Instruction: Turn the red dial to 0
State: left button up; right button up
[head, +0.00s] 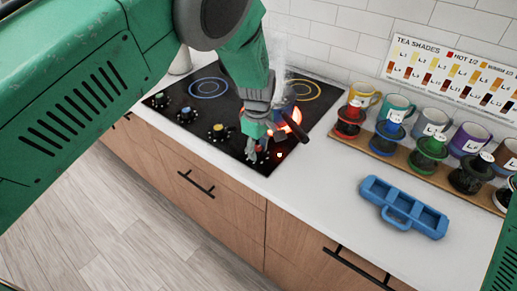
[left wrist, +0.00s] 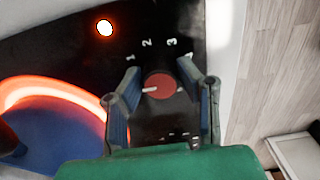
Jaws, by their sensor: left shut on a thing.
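The red dial (left wrist: 161,87) sits on the black cooktop in the left wrist view, with printed numbers 1, 2 and 3 along one side. Its white pointer mark points to the left of that picture, off those numbers. My left gripper (left wrist: 160,98) has one finger on each side of the dial and is shut on it. In the head view my left gripper (head: 257,153) reaches down at the cooktop's front right corner and mostly hides the dial. My right gripper is not in view.
The burner ring (left wrist: 60,92) beside the dial glows orange, with a blue vessel (left wrist: 45,145) on it and steam rising. A red indicator light (left wrist: 104,27) is lit. Other dials (head: 187,115) line the front edge. Mugs, a rack and a blue tray (head: 380,189) stand right.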

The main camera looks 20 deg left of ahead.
aim_at(258, 147)
pick_arm(q)
jog(key=shift+w+a+r, duration=0.15)
jog(key=shift+w+r, duration=0.15)
jog(key=shift+w, duration=0.1)
jog(key=o, duration=1.1)
jog(key=shift+o, duration=0.2)
jog(key=shift+s+f, duration=0.1)
jog(key=shift+f, duration=0.1)
notch_tip(258, 147, up, 12)
jog(key=shift+f, duration=0.1)
